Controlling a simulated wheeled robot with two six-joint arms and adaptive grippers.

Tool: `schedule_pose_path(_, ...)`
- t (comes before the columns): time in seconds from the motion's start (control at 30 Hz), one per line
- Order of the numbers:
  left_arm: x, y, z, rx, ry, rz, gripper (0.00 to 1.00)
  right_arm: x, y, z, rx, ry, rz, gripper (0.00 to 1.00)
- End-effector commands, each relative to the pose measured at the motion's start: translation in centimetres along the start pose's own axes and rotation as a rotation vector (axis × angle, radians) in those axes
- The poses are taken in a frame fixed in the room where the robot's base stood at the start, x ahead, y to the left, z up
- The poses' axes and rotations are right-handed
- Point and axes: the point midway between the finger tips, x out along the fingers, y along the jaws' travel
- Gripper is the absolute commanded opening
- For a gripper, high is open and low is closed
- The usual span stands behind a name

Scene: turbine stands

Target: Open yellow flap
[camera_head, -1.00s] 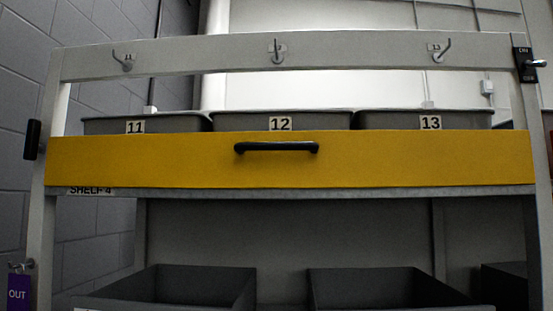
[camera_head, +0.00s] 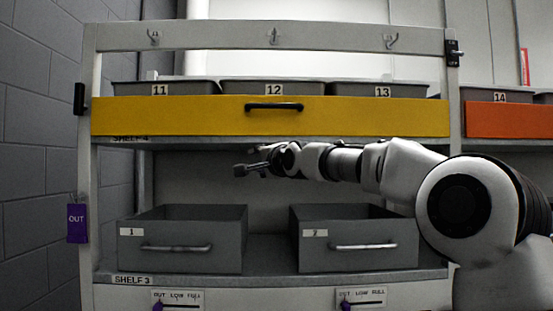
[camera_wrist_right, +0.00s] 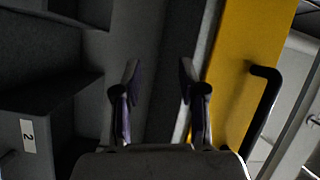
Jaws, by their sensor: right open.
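The yellow flap (camera_head: 350,117) stands upright across the front of shelf 4, before the lower part of bins 11, 12 and 13. Its black bar handle (camera_head: 274,106) is at the middle near the top edge. My right gripper (camera_head: 250,164) is below the flap and handle in the head view, apart from the handle. In the right wrist view my right gripper (camera_wrist_right: 158,80) is open, with nothing between its fingers. There the yellow flap (camera_wrist_right: 240,75) and black handle (camera_wrist_right: 262,105) lie to the right of the fingers. My left gripper is not in view.
Hooks (camera_head: 273,37) line the top rail. An orange flap (camera_head: 505,120) is at right. A purple OUT tag (camera_head: 77,223) hangs at left.

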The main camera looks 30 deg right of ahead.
Motion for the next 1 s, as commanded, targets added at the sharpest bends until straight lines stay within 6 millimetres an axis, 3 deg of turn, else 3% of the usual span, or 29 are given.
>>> schedule_pose_path(0.03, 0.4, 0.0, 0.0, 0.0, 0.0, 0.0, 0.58, -2.2, -4.1, -2.6, 0.054, 0.031, -0.063, 0.41)
schedule_pose_path(0.1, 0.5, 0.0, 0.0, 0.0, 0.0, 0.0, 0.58, -4.8, -8.0, -5.2, 0.119, 0.058, -0.122, 0.41)
schedule_pose_path(0.2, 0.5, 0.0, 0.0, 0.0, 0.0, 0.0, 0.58, -6.9, -10.8, -7.0, 0.169, 0.075, -0.165, 0.41)
schedule_pose_path(0.37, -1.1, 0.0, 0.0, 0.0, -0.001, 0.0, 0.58, -6.9, -12.0, -7.5, 0.178, 0.073, -0.173, 0.41)
schedule_pose_path(0.7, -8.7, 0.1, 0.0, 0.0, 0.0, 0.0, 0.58, -5.1, -13.0, -7.7, 0.175, 0.056, -0.177, 0.41)
schedule_pose_path(1.0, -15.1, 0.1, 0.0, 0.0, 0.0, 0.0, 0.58, -4.7, -12.8, -7.8, 0.177, 0.076, -0.167, 0.41)
